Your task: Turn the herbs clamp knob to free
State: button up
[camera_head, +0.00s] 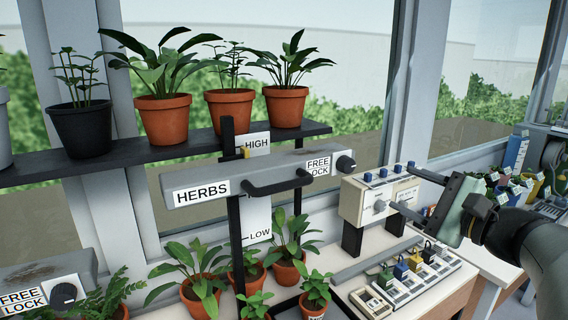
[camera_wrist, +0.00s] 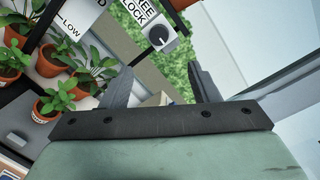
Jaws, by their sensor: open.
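The herbs clamp is a grey bar (camera_head: 252,176) marked HERBS, with a black handle and a FREE/LOCK label (camera_head: 318,166). Its round black knob (camera_head: 345,164) is at the bar's right end; a pale mark shows on it. The knob also shows in the wrist view (camera_wrist: 158,37), beyond my fingers and between them. Which word it points to I cannot tell for sure. My gripper (camera_head: 394,190) is open and empty, to the right of the knob and apart from it, in front of the cream box. In the wrist view my gripper (camera_wrist: 160,88) has its fingers wide apart.
A cream control box (camera_head: 352,200) with blue buttons stands just right of the bar, close behind my fingers. Potted plants stand on the dark shelf (camera_head: 30,172) above and on the bench below. A second knob (camera_head: 64,294) with a FREE/LOCK label is at lower left.

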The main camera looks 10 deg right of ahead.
aim_at(351, 166)
jog(key=p+x, duration=0.3)
jog(key=x, duration=1.1)
jog(key=shift+a+f, duration=0.1)
jog(key=c, duration=1)
